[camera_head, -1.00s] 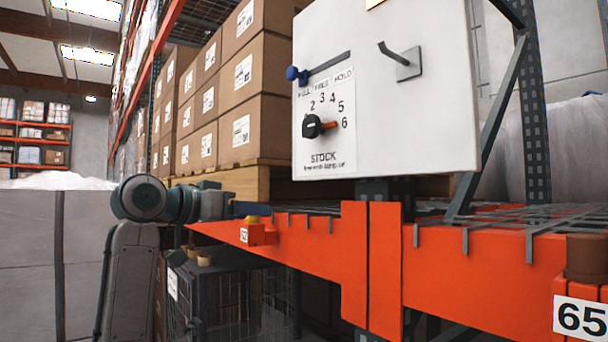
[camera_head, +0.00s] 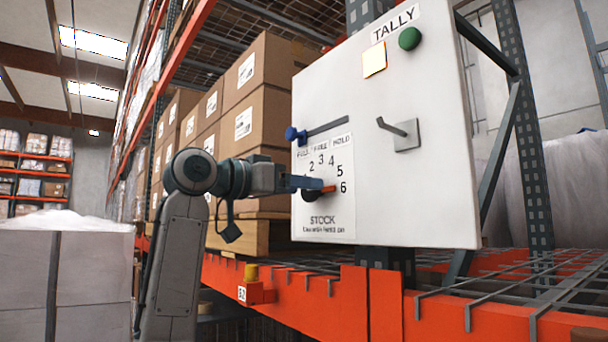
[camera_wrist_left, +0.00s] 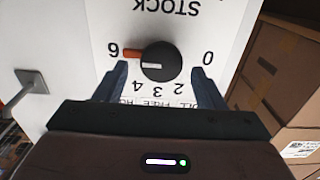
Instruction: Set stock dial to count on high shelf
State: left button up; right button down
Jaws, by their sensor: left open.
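The stock dial is a black round knob (camera_wrist_left: 162,62) on a white panel (camera_head: 430,190), with an orange-red tip on its 6 side and a white line on its face. Numbers ring it; 0 and 6 lie on opposite sides in the left wrist view. My left gripper (camera_head: 312,184) is open in front of the dial and partly hides it in the head view. In the left wrist view its blue fingers (camera_wrist_left: 160,72) stand either side of the knob, with gaps showing. I cannot tell how far they reach over it. My right gripper is not in view.
An orange shelf beam (camera_head: 300,302) runs below. Boxes (camera_head: 257,112) are stacked behind my left arm.

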pick_arm(q)
jog(key=shift+x, duration=0.9)
jog(key=shift+a, duration=0.1)
jog(key=shift+c, duration=0.2)
jog(key=c, duration=0.9)
jog(key=shift+n, duration=0.4)
jog(key=shift+w+n+b, duration=0.1)
jog(key=shift+n+b, duration=0.4)
jog(key=shift+n, duration=2)
